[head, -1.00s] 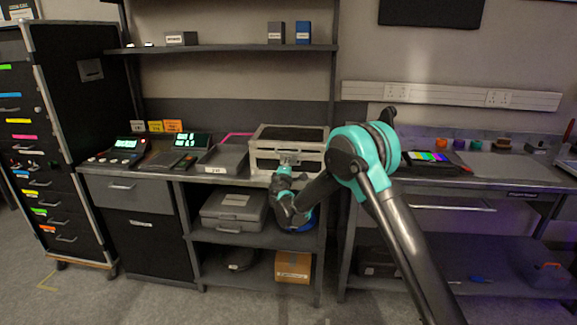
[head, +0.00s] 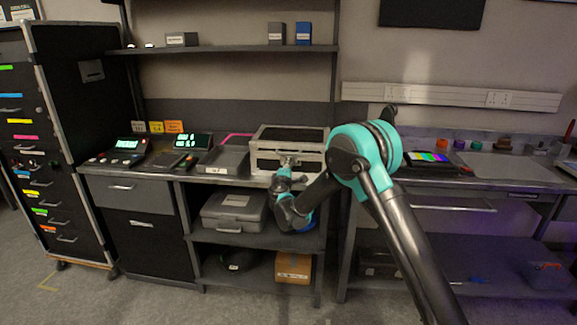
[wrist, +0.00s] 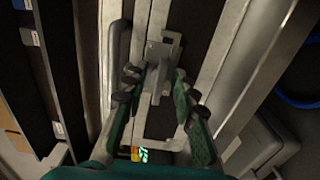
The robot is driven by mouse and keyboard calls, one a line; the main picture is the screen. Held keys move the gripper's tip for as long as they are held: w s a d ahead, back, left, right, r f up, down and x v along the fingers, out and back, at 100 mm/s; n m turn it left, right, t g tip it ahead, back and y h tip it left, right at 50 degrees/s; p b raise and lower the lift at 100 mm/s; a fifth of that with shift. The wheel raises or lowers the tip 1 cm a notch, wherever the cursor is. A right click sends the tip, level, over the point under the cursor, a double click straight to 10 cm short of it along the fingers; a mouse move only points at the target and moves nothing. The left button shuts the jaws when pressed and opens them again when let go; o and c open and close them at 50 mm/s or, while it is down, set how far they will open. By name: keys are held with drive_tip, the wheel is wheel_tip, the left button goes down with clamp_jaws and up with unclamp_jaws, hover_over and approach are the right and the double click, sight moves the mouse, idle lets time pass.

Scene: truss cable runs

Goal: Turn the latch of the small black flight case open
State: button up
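The small black flight case (head: 290,137) with pale metal edges stands on the bench in the head view. Its latch (wrist: 158,62), a grey metal piece on the front, shows in the wrist view, where the case's metal edging (wrist: 222,45) also runs past. My gripper (head: 287,162) is at the front of the case. In the wrist view its two fingers (wrist: 157,76) are spread, one on each side of the latch. A gap seems to show between fingers and latch; whether either finger touches it I cannot tell. The head view hides the latch partly behind my gripper.
A grey tray (head: 228,160) stands left of the case, beside small consoles (head: 175,160). A grey case (head: 234,208) and a cardboard box (head: 293,268) are on the shelves below. An upper shelf (head: 225,48) spans above the bench.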

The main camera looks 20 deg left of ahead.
drive_tip(key=v, duration=1.1)
drive_tip(key=shift+a, duration=0.15)
drive_tip(key=w+d+r+m+g+h, duration=0.1)
drive_tip(key=w+d+m+g+h, duration=0.2)
drive_tip(key=d, duration=1.2)
drive_tip(key=d+m+g+h, duration=0.1)
drive_tip(key=d+m+h, duration=0.35)
drive_tip(key=d, duration=1.05)
drive_tip(key=s+d+f+m+g, duration=0.1)
drive_tip(key=s+d+m+g, duration=0.2)
drive_tip(key=d, duration=0.6)
drive_tip(key=s+d+f+m+g, duration=0.1)
drive_tip(key=s+d+f+m, duration=0.15)
drive_tip(key=s+d, duration=0.45)
drive_tip(key=s+d+f+m+g+y, duration=0.1)
drive_tip(key=s+d+f+m, duration=0.1)
drive_tip(key=s, duration=0.5)
drive_tip(key=s+d+f+m+g+y, duration=0.1)
drive_tip(key=s+d+f+m+g, duration=0.1)
drive_tip(key=s, duration=0.6)
drive_tip(key=s+d+f+m+g+y, duration=0.1)
drive_tip(key=s+d+f+m+g, duration=0.1)
drive_tip(key=s+d, duration=0.4)
drive_tip(key=shift+s+f+m, duration=0.8)
drive_tip(key=shift+s+f, duration=0.05)
drive_tip(key=shift+s, duration=0.2)
